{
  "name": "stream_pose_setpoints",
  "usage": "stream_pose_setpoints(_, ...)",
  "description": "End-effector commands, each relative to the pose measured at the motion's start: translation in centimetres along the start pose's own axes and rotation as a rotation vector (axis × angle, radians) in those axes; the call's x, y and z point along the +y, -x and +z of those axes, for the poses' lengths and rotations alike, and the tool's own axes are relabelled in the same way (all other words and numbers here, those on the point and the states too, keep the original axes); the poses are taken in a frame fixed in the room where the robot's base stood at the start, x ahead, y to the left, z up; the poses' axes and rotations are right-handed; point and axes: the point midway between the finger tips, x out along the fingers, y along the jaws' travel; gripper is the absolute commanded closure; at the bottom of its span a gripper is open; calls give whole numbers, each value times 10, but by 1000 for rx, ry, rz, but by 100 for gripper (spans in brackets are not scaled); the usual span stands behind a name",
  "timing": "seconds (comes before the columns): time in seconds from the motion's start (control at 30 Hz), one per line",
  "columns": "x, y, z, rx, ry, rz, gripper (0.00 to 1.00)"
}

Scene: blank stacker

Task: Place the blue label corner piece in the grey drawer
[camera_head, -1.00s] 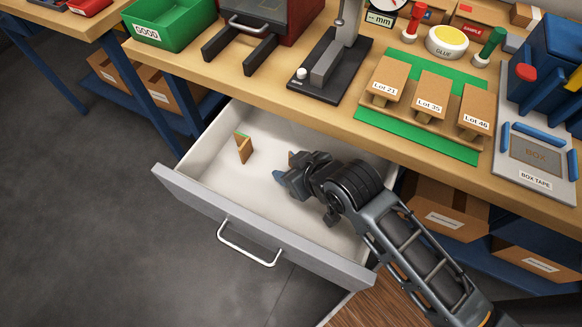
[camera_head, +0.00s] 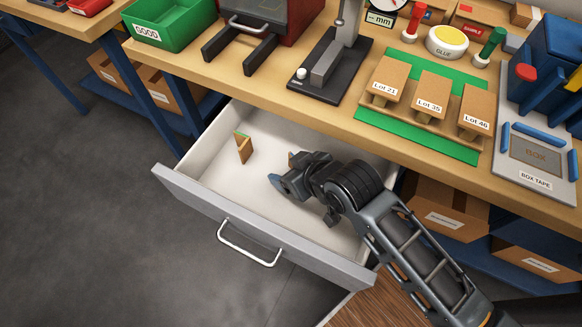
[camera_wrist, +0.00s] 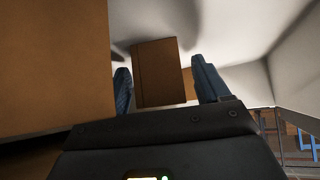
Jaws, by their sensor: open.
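The grey drawer (camera_head: 262,228) is pulled out under the bench, with a white inside. My gripper (camera_head: 278,181) is down inside it, toward its right half. In the wrist view my gripper (camera_wrist: 165,86) is open, with blue fingertips on either side of a brown piece (camera_wrist: 158,72). Gaps show between the piece and both fingers. In the head view only a sliver of this brown piece (camera_head: 291,158) shows behind my gripper. Its label is hidden, so I cannot tell its colour. A brown corner piece with a green top edge (camera_head: 244,149) stands upright at the drawer's left.
The bench top (camera_head: 240,88) overhangs the drawer's back. On it are a green GOOD bin (camera_head: 165,22), a rack of lot boxes on a green mat (camera_head: 440,147) and a box tape station (camera_head: 535,185). The drawer floor is clear between the green-edged piece and my gripper.

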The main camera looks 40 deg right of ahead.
Motion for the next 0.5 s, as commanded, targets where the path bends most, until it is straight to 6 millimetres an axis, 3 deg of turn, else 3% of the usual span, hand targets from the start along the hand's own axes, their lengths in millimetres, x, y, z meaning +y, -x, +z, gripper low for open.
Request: stream_pose_setpoints(0.5, 0, 94, 0, -1, 0, 0, 25)
